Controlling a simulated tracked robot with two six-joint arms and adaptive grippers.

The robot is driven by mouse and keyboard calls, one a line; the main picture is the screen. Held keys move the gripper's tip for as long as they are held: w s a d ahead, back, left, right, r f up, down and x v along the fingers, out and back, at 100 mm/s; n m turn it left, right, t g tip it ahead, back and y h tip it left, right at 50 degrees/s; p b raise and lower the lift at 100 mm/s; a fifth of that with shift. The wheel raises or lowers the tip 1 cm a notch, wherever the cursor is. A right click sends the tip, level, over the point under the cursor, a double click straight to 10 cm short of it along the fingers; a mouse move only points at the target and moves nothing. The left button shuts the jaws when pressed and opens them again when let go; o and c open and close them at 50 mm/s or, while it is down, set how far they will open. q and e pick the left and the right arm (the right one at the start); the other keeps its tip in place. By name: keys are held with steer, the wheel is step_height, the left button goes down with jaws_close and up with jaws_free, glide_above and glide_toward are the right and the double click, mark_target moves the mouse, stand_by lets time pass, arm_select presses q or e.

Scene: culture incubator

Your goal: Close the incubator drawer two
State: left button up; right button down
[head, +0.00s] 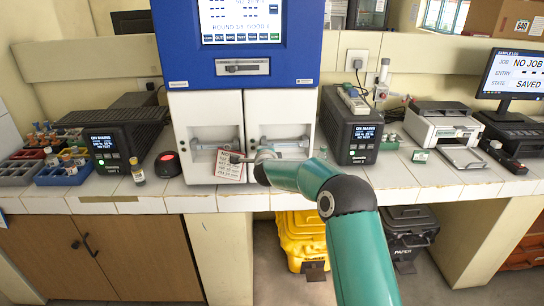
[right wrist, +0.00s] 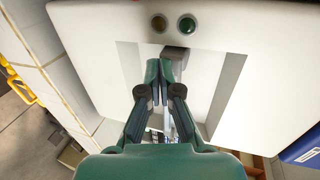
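The incubator (head: 240,80) stands at the back of the counter, with a blue upper part, a screen and two white fronts side by side below. The left front (head: 206,110) and right front (head: 280,105) each have a recessed grey bar handle. I see no number on either, and both look about flush. My left gripper is out of view.
A card with a red grid (head: 229,166) is behind my right fingertips. A red-topped black puck (head: 167,164) and a vial (head: 137,172) stand left. Black units (head: 122,140) (head: 348,130) flank the incubator. A printer (head: 440,122) stands right.

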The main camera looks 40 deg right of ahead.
steer(key=s+f+b+v, duration=0.1)
steer(key=b+v, duration=0.4)
steer(key=v, duration=0.9)
steer(key=s+a+f+n+g+y, duration=0.1)
steer(key=s+a+f+n+y, duration=0.3)
steer(key=f, duration=0.7)
steer(key=a+f+n+g, duration=0.2)
steer(key=a+f, duration=0.4)
steer(key=f, duration=0.4)
steer(key=s+a+f+n+g+y, duration=0.1)
steer(key=s+a+f+n+y, duration=0.3)
steer(key=f, duration=0.7)
steer(key=s+a+f+n+g+y, duration=0.2)
steer(key=s+a+f+n, duration=0.3)
steer(key=s+a, duration=0.3)
steer(key=s+a+f+n+g+y, duration=0.2)
steer(key=s+a+f+n+g, duration=0.3)
steer(key=s, duration=1)
steer(key=a+n, duration=0.3)
steer(key=a, duration=0.1)
steer(key=shift+a+f+y+p, duration=0.2)
steer(key=shift+y+p, duration=0.1)
